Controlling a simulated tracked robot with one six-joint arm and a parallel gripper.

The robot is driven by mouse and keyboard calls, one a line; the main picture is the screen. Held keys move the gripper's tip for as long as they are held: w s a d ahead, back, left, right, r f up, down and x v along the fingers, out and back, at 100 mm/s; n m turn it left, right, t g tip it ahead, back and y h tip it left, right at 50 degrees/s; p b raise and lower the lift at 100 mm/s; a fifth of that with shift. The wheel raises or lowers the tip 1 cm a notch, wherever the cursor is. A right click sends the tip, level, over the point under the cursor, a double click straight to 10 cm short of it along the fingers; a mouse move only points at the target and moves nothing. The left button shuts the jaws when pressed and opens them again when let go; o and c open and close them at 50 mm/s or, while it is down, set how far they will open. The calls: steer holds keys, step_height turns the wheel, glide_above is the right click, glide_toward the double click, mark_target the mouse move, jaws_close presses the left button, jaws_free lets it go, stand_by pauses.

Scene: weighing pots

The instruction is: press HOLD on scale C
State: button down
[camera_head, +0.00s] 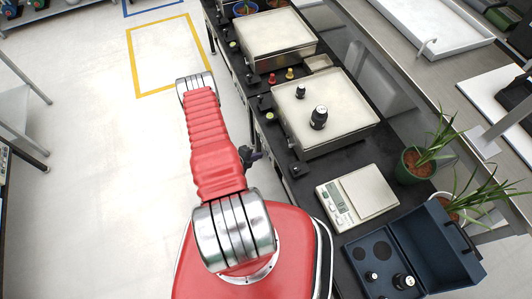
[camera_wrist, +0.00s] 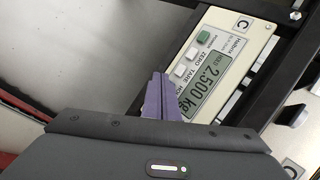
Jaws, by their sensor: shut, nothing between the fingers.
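In the wrist view, scale C's panel (camera_wrist: 226,55) carries a "C" label and a lit display (camera_wrist: 207,90) reading 2.500 kg. Beside the display run a green button (camera_wrist: 203,38) and two pale buttons (camera_wrist: 192,53) (camera_wrist: 180,70), with ZERO and TARE lettering. My gripper (camera_wrist: 159,82) is shut and empty, its purple fingertips over the end of the button row. They hide the spot beside the partly covered HOLD lettering; I cannot tell whether they touch it. In the head view a dark part beside my red arm may be my gripper (camera_head: 250,156).
In the head view, a platform scale (camera_head: 345,111) bears two black weights; another platform (camera_head: 277,32) stands farther back. A small bench scale (camera_head: 368,193), an open blue case (camera_head: 430,235) and potted plants (camera_head: 418,163) stand to the right.

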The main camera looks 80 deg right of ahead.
stand_by(0.3)
steer(key=w+a, duration=0.1)
steer(key=w, duration=0.2)
steer(key=w+a, duration=0.1)
steer(key=shift+w+a, duration=0.15)
steer(key=shift+a, duration=0.15)
stand_by(1.2)
